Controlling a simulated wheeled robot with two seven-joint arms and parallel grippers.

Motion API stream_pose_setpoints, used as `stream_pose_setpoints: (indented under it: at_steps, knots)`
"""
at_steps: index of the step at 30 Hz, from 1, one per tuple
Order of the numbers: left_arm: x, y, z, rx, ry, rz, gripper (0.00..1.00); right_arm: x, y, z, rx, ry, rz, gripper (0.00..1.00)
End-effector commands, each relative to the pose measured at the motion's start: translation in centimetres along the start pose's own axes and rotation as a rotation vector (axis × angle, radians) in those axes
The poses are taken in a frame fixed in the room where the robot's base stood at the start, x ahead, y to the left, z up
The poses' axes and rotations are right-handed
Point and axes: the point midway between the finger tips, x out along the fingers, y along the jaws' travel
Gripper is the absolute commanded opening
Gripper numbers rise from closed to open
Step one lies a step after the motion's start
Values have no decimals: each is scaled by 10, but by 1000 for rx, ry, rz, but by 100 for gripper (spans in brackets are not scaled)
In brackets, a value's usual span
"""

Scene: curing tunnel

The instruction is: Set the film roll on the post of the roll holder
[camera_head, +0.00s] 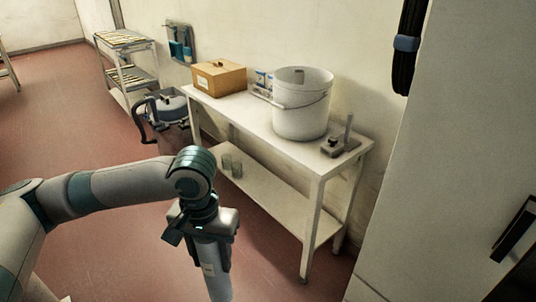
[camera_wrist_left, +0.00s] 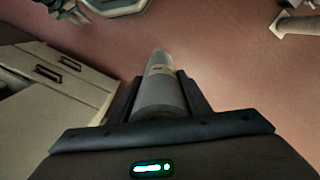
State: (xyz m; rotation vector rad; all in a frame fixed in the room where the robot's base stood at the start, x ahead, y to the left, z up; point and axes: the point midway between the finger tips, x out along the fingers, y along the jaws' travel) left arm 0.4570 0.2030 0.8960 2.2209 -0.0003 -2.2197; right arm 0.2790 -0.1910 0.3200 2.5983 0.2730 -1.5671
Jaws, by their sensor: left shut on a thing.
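My left gripper (camera_head: 208,236) is shut on the film roll (camera_head: 216,272), a pale grey cylinder with a small label. The roll hangs down below the gripper, in front of the table and clear of it. In the left wrist view the roll (camera_wrist_left: 160,92) lies between the two dark fingers of the left gripper (camera_wrist_left: 158,95) and points away from the wrist. The roll holder (camera_head: 340,147) is a grey base with a thin upright post, at the near right end of the white table top. The post is bare. My right gripper is not in view.
The white table (camera_head: 240,118) also bears a large white bucket (camera_head: 301,112) just left of the holder and a brown box (camera_head: 219,78). A pale cabinet (camera_head: 455,170) rises at right. Red floor is free before the table.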

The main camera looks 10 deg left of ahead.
Motion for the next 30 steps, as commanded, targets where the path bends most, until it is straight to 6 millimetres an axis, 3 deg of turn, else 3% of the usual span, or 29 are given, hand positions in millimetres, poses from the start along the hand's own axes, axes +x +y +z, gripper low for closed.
stream_pose_setpoints:
  at_steps: [5,12,18,22,30]
  knots:
    - [29,1,5,-2,-7,3,12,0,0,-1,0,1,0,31]
    - [90,1,20,-3,-8,5,12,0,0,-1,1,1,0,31]
    - [130,0,34,-1,-5,1,12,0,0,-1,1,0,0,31]
    - [141,0,39,0,-1,0,12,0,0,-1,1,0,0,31]
    - [144,0,40,1,0,0,12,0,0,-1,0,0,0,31]
